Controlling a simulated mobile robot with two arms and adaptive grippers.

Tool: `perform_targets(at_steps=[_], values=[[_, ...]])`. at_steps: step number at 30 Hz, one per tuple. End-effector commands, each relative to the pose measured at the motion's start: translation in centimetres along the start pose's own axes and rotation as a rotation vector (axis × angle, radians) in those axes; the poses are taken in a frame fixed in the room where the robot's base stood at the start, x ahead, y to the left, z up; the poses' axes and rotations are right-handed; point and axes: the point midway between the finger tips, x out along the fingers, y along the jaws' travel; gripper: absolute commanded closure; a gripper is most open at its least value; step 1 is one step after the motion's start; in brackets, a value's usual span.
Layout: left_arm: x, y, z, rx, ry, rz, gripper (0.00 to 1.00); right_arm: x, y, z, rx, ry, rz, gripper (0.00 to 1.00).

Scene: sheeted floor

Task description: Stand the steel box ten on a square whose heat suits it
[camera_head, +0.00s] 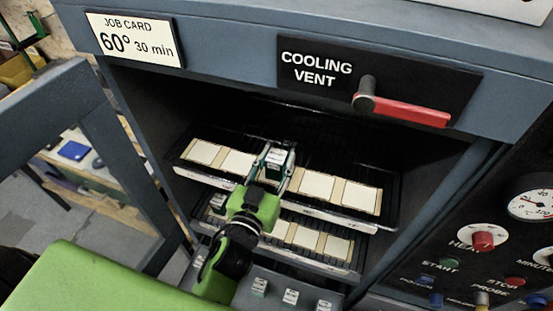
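My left gripper (273,163) reaches into the open oven, above the middle of the upper shelf. Its fingers are closed around a small steel box (275,157) with a pale top; its marking is too small to read. White squares lie along the upper shelf, two left of the gripper (203,151) and two right of it (316,185) (360,197). The box hides the part of the shelf under it; I cannot tell whether it touches. More white squares (306,237) lie on the lower shelf, partly hidden by my arm. My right gripper is not in view.
Several other small steel boxes (291,296) stand on a grey surface below the oven. Another box (218,201) sits at the lower shelf's left end. The open door (85,95) is at left. A vent lever (405,108) and job card (133,39), reading 60° 30 min, are above.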

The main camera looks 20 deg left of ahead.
Motion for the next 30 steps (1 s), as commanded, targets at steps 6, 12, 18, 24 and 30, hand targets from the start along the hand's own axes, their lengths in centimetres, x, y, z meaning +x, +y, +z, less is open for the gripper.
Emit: perform_targets(at_steps=[6, 12, 18, 24, 30], values=[[0.0, 0.0, 0.0, 0.000, 0.000, 0.000, 0.52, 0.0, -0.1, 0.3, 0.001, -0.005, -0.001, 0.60], [0.0, 0.0, -0.3, 0.001, 0.001, 0.000, 0.52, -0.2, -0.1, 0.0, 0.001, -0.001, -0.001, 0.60], [-1.9, 0.0, 0.0, -0.001, -0.003, 0.000, 0.52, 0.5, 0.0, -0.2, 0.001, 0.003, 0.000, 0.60], [-5.5, 0.0, 0.1, -0.002, -0.004, -0.001, 0.52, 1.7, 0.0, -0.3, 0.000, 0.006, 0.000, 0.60], [-8.9, 0.0, 0.0, -0.002, -0.003, -0.001, 0.52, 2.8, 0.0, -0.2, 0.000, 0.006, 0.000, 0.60]])
